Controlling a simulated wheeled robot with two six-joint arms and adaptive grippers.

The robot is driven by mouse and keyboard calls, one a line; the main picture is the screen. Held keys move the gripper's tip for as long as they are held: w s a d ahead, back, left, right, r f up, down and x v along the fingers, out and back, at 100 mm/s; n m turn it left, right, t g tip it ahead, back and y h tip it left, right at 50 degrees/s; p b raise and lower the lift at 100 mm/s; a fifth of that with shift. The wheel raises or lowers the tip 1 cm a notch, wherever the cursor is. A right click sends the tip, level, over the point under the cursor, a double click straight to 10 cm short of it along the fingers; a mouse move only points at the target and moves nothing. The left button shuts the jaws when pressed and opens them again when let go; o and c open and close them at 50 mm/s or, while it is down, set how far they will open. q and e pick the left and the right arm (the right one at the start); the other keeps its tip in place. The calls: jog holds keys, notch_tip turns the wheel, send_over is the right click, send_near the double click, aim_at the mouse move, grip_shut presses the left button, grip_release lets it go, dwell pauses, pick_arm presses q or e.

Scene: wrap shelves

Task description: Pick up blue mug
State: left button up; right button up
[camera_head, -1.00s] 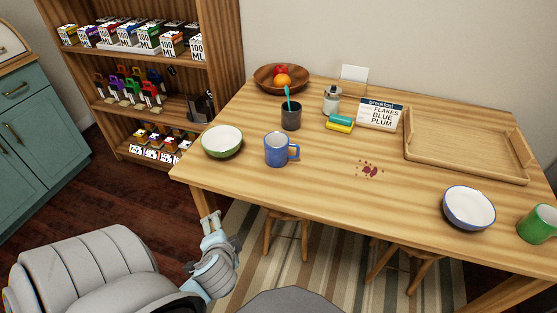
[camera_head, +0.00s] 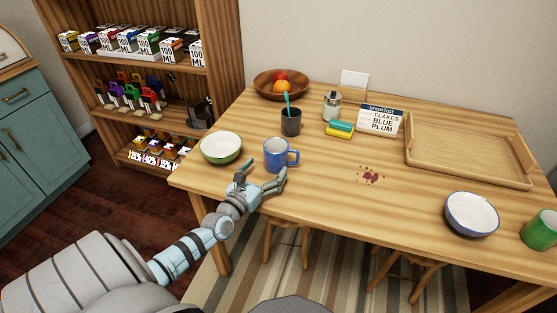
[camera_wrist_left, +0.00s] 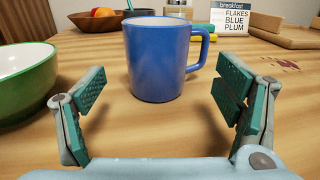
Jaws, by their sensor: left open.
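The blue mug (camera_head: 276,156) stands upright near the table's front left edge, its handle to the right. My left gripper (camera_head: 262,172) is at the front edge of the table, just in front of the mug, with its fingers apart and empty. In the left wrist view the mug (camera_wrist_left: 158,58) stands ahead of and between the open fingers of the gripper (camera_wrist_left: 163,103), a little beyond the tips. The mug's body is apart from both fingers. My right gripper is not in view.
A green bowl (camera_head: 221,148) is close on the left of the mug; it also shows in the left wrist view (camera_wrist_left: 25,85). A dark cup (camera_head: 291,124) with a teal utensil stands behind. A red stain (camera_head: 370,178) lies to the right. A wooden tray (camera_head: 470,178) is farther right.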

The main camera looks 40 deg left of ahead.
aim_at(270, 160)
pick_arm(q)
jog(key=w, duration=0.1)
jog(key=w+b, duration=0.1)
jog(key=w, duration=0.1)
jog(key=w+a, duration=0.1)
jog(key=w, duration=0.1)
jog(key=shift+r, duration=0.35)
jog(key=shift+w+a, duration=0.1)
jog(key=shift+w, duration=0.25)
jog(key=shift+s+r, duration=0.1)
jog(key=shift+r, duration=0.05)
jog(key=c, duration=1.5)
